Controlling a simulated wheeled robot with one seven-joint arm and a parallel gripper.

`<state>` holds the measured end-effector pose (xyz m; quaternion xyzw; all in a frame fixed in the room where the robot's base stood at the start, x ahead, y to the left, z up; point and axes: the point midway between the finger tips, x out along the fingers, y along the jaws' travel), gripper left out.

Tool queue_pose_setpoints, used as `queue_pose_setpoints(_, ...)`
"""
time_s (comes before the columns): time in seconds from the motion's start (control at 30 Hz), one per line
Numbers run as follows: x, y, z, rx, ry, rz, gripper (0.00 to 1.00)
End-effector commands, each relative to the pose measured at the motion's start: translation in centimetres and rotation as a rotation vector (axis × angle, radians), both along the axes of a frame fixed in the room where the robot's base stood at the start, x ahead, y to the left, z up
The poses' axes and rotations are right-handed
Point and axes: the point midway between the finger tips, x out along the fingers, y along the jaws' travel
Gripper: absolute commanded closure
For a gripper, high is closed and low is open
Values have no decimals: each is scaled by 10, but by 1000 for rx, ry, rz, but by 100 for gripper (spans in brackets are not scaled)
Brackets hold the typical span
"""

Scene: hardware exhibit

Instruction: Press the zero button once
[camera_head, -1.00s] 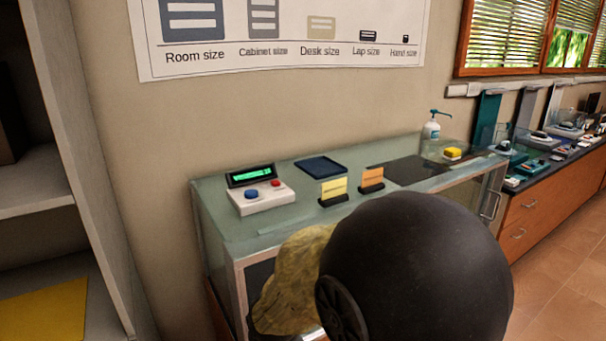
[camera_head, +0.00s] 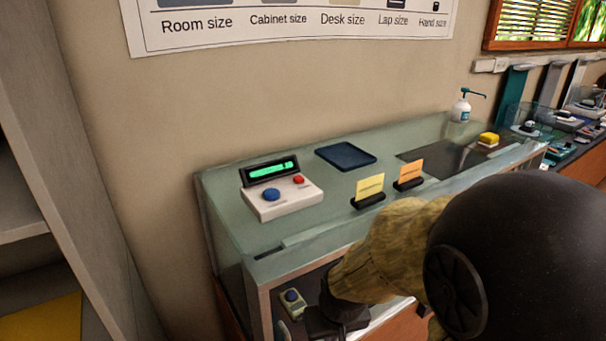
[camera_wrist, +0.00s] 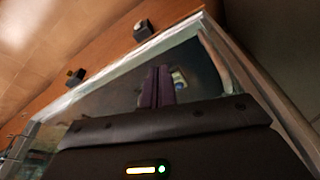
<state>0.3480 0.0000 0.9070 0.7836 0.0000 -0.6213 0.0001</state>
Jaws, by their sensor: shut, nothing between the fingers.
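A white device (camera_head: 283,197) with a raised green-lit display (camera_head: 271,170) sits on the left part of the glass counter (camera_head: 225,220). It has a blue button (camera_head: 271,194) at its front left and a red button (camera_head: 298,180) at its right. I cannot read any label showing which is the zero button. My gripper (camera_wrist: 159,84) is shut and empty in the wrist view, pointing toward the glass case. In the head view my arm crosses the counter's front, and its dark end is low in front of the case, below and right of the device, apart from it.
A small device with a blue button (camera_head: 292,300) shows inside the case. A dark tray (camera_head: 345,156), yellow card (camera_head: 370,187), orange card (camera_head: 408,170), yellow block (camera_head: 488,139) and pump bottle (camera_head: 461,108) stand on the counter. A grey shelf (camera_head: 75,190) is at left.

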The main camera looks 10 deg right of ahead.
Motion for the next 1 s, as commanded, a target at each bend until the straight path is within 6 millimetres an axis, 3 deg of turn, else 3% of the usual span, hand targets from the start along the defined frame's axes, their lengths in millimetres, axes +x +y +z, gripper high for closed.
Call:
queue_pose_setpoints(0.23, 0, 0, 4, 0, 0, 0, 100)
queue_pose_setpoints(0.37, 0, 0, 22, 0, 0, 0, 100)
queue_pose_setpoints(1.0, 1, 0, 183, 2, 0, -3, 100)
